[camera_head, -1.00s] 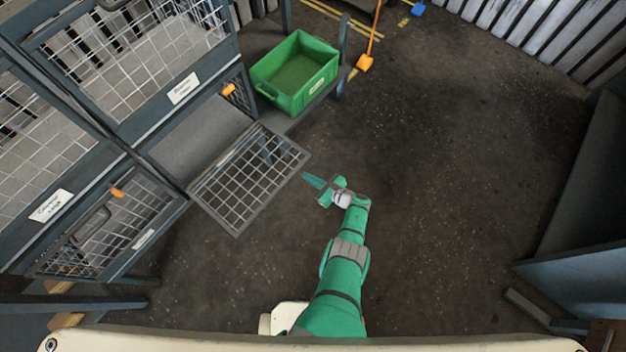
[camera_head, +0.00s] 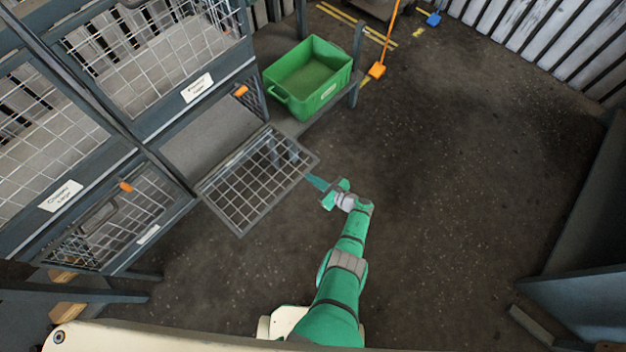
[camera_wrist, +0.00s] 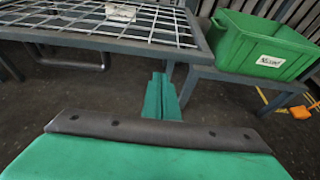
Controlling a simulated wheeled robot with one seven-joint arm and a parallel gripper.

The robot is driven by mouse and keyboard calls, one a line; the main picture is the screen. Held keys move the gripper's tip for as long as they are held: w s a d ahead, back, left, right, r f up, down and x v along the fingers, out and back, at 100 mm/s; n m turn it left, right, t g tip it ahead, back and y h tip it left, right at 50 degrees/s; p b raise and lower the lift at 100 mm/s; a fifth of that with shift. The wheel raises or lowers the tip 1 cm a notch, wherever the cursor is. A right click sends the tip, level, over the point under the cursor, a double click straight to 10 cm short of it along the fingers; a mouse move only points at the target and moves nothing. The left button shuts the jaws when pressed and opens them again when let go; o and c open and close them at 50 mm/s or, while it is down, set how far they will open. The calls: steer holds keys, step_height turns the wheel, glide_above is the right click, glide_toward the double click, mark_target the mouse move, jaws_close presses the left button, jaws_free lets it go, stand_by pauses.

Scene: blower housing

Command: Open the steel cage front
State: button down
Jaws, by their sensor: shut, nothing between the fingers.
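The steel cage front (camera_head: 257,182) is a mesh panel in a grey frame. It is swung down and out from the lower cage opening (camera_head: 210,135), sticking out over the floor. In the wrist view the mesh front (camera_wrist: 110,20) spans the top left, seen close up. My gripper (camera_head: 316,183) is shut and empty, just off the right outer edge of the front. In the wrist view its green fingers (camera_wrist: 161,98) point toward the frame edge. I cannot tell whether they touch it.
A green bin (camera_head: 309,78) stands on a low grey bench right of the cage, also in the wrist view (camera_wrist: 265,45). Another closed mesh front (camera_head: 110,225) with an orange latch is at left. Open floor (camera_head: 460,170) lies to the right.

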steer(key=shift+r, duration=1.3)
